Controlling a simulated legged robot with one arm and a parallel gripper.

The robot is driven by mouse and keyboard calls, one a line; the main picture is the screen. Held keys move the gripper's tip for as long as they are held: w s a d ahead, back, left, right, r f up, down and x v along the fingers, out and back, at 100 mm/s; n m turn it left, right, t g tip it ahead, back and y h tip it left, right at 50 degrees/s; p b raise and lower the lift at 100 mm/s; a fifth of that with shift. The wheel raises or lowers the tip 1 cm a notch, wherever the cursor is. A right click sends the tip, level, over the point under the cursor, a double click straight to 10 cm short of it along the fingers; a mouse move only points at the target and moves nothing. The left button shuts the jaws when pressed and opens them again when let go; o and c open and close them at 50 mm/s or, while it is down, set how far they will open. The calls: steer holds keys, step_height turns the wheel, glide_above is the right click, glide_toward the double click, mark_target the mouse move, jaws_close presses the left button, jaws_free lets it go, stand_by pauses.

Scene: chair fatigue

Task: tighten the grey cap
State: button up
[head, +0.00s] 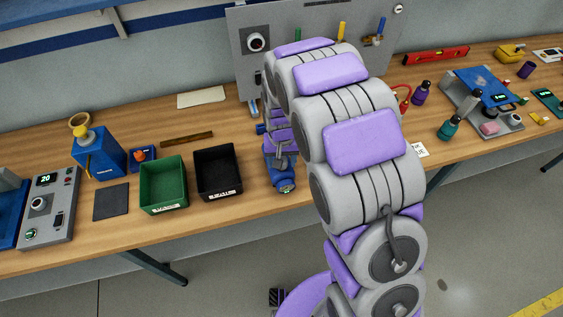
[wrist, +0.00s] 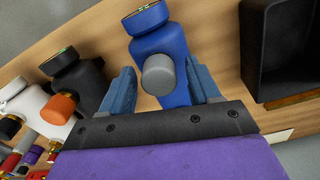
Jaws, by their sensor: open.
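The grey cap (wrist: 158,75) is a short round cylinder on the front of a blue body (wrist: 160,42) in the wrist view. The blue body has a round, dark-rimmed head at its far end. My gripper (wrist: 161,75) is open, with one blue-grey finger on the left and one on the right of the cap and blue body. A gap shows between each finger and the cap; I cannot tell the depth between them. In the head view, a blue fitting (head: 284,185) shows below my wrist, near the table's front edge. The cap cannot be made out there.
In the wrist view, a black fitting with an orange cap (wrist: 62,106) and a white fitting (wrist: 28,106) stand left; a black bin (wrist: 252,45) stands right. In the head view, a green bin (head: 163,199) stands left of the black one. A panel (head: 246,75) stands behind my arm.

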steer(key=shift+n, duration=0.3)
steer(key=n, duration=0.3)
steer(key=shift+n, duration=0.4)
steer(key=n+p, duration=0.1)
steer(key=n, duration=0.3)
jaws_close()
steer(key=c, duration=1.1)
jaws_free()
steer(key=m, duration=0.4)
steer(key=shift+c, duration=0.2)
steer(key=o, duration=1.1)
steer(key=shift+o, duration=0.2)
